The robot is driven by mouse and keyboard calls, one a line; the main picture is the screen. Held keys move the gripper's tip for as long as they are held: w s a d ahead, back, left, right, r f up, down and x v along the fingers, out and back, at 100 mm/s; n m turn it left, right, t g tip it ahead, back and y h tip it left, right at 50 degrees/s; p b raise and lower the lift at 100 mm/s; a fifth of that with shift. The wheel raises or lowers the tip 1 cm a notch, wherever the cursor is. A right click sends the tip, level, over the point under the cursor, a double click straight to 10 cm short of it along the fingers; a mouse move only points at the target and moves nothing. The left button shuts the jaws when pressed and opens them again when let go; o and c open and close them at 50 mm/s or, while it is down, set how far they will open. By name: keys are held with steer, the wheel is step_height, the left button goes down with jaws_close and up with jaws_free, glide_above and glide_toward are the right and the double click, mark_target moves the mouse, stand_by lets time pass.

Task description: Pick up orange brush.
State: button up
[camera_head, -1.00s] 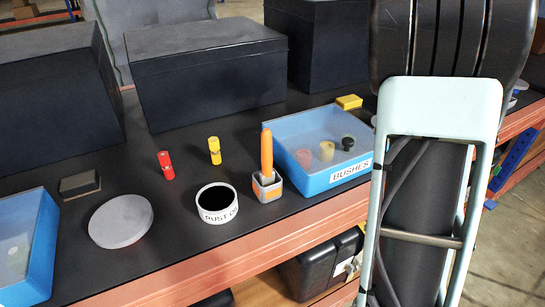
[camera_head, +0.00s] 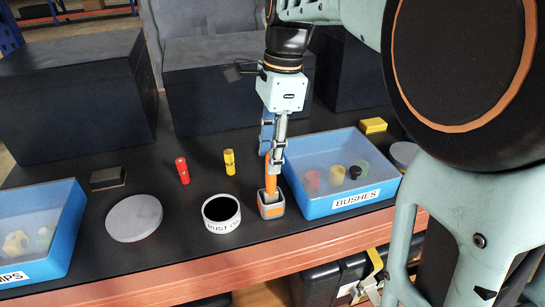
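The orange brush (camera_head: 271,184) stands upright in a small grey and orange holder (camera_head: 271,206) near the front edge of the dark bench. My gripper (camera_head: 272,152) points straight down over it. Its fingers are at the upper part of the orange handle, which they partly cover. The fingers look seen from the side, so I cannot tell whether they are closed on the handle or apart around it. The brush's lower end is hidden inside the holder.
A blue bin labelled BUSHES (camera_head: 345,205) stands close on the right. A white round tub (camera_head: 221,214) is close on the left. Red (camera_head: 183,171) and yellow (camera_head: 229,162) cylinders stand behind. A grey disc (camera_head: 134,218) lies further left. Dark boxes (camera_head: 205,105) line the back.

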mark_target(266, 193)
step_height(266, 193, down, 3)
steer(key=shift+a+f, duration=0.1)
steer(key=shift+a, duration=0.05)
steer(key=shift+w+a+f, duration=0.1)
steer(key=shift+w+f, duration=0.1)
steer(key=shift+f, duration=1.1)
steer(key=shift+w+f, duration=0.15)
steer(key=shift+f, duration=1.15)
jaws_close()
